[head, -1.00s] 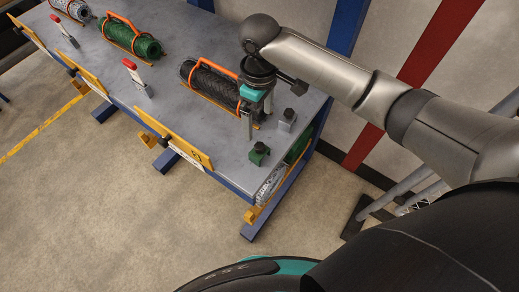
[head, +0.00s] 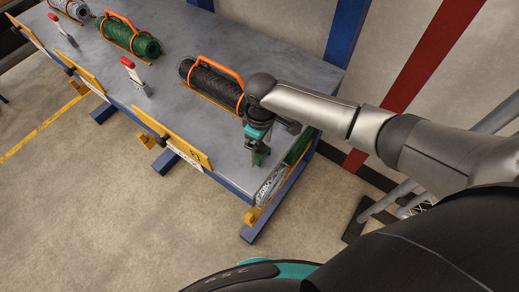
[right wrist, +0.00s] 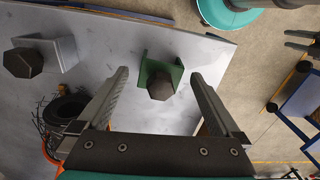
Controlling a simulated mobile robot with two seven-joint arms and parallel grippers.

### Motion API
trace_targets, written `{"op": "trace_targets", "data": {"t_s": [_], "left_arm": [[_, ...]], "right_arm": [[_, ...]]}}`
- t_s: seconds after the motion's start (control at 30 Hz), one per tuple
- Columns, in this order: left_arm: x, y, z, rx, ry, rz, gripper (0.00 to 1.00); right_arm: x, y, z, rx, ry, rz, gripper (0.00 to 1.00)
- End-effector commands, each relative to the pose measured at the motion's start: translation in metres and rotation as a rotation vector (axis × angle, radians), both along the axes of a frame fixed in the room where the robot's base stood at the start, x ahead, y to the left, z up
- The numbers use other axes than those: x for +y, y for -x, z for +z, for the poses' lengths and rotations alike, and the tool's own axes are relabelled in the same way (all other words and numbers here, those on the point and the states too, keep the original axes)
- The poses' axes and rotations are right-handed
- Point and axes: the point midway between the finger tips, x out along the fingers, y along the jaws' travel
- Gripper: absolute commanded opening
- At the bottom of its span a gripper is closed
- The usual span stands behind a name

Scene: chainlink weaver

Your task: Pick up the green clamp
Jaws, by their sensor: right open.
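The green clamp (right wrist: 160,76) sits on the grey table top near its corner, with a dark hexagonal knob on it. In the head view the green clamp (head: 262,156) is partly hidden behind my right gripper (head: 257,152). In the right wrist view my right gripper (right wrist: 163,84) is open and empty. Its fingers point at the clamp from above, one on each side, with gaps between them and the clamp. I cannot tell whether the fingertips are down at the clamp's height. My left gripper is not in view.
A grey clamp (right wrist: 42,56) stands left of the green one in the right wrist view. A black mesh roll (head: 211,80) with an orange handle lies behind on the table (head: 185,115). A red-handled toggle clamp (head: 137,78) and a green roll (head: 132,40) stand farther left.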

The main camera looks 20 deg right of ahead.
Motion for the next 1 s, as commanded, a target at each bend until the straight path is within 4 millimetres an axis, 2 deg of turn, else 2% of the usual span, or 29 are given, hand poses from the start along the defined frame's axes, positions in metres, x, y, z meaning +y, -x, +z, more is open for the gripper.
{"op": "trace_targets", "data": {"t_s": [0.17,1.0], "left_arm": [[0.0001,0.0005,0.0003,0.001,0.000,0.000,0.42],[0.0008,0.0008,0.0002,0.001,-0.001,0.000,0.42]], "right_arm": [[-0.0001,0.0001,0.0004,0.000,0.000,0.000,0.99],[-0.0004,-0.0001,0.0007,0.000,0.000,-0.001,0.04]]}}
